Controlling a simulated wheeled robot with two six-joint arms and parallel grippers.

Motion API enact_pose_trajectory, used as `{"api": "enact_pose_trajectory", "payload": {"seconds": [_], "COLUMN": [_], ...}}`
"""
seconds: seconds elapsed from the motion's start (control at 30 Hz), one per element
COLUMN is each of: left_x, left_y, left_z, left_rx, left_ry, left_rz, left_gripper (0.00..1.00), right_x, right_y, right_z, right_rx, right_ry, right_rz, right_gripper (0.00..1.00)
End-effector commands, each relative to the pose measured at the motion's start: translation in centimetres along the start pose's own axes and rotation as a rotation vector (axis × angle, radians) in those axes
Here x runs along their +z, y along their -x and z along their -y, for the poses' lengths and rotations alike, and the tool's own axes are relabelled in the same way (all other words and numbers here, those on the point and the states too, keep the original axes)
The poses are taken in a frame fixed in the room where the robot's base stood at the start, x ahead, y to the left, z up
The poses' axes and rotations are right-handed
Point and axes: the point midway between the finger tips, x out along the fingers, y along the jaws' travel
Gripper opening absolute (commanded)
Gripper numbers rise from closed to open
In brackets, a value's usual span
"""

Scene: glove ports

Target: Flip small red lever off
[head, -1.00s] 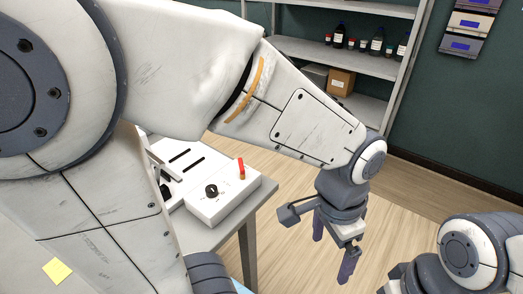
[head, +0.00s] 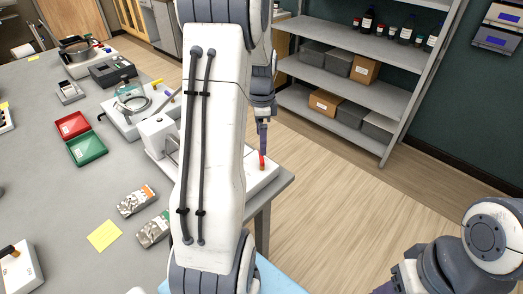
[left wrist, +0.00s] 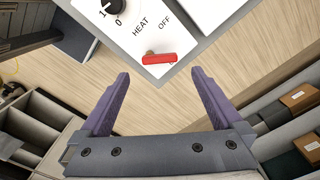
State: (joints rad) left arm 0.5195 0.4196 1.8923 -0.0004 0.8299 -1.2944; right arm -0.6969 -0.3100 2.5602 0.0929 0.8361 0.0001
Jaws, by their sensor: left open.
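The small red lever (head: 262,160) stands on the white device (head: 258,180) at the table's right edge. In the left wrist view the lever (left wrist: 160,59) shows as a red handle beside a brass-coloured base, below the printed words HEAT and OFF. A black dial (left wrist: 112,5) is on the same panel (left wrist: 165,35). My left gripper (left wrist: 160,76) is open, its purple fingertips on either side of the lever in that picture; contact is not visible. In the head view the left gripper (head: 263,130) is just above the lever, partly hidden by my arm. My right gripper's fingers are out of view.
The grey table (head: 60,200) holds a red tray (head: 72,125), a green tray (head: 87,149), a yellow note (head: 104,235) and other lab items. A shelf unit (head: 350,60) with boxes and bottles stands behind. The floor right of the table is clear.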

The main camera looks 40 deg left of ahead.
Motion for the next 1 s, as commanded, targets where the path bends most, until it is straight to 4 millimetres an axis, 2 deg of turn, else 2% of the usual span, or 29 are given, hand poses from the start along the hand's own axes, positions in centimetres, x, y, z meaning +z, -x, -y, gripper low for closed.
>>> {"api": "enact_pose_trajectory", "payload": {"seconds": [0.1,0.3,0.5,0.73,0.77,0.9,0.97,1.0], "left_x": [0.0,0.0,-0.1,-0.1,-0.1,-0.1,-0.1,-0.1], "left_y": [-2.3,-5.3,-6.6,-6.7,-6.7,-6.6,-6.6,-6.6], "left_z": [-0.2,-0.1,-0.1,-0.1,-0.1,-0.1,-0.1,-0.1], "left_rx": [0.006,0.004,0.001,0.000,0.000,0.000,0.000,0.000], "left_ry": [0.000,0.001,0.001,0.001,0.001,0.001,0.001,0.001], "left_rz": [0.002,0.001,0.000,0.000,0.000,0.000,0.000,0.000], "left_gripper": [1.00,1.00,1.00,1.00,0.96,0.43,0.20,0.20], "right_x": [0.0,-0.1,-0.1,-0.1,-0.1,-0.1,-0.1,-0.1], "right_y": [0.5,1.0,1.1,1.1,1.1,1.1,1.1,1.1], "right_z": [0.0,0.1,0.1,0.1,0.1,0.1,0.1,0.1], "right_rx": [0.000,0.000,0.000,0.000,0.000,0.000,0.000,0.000], "right_ry": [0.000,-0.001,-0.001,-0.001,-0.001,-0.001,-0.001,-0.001], "right_rz": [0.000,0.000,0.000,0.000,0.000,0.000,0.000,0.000], "right_gripper": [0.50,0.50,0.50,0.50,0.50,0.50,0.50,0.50]}}
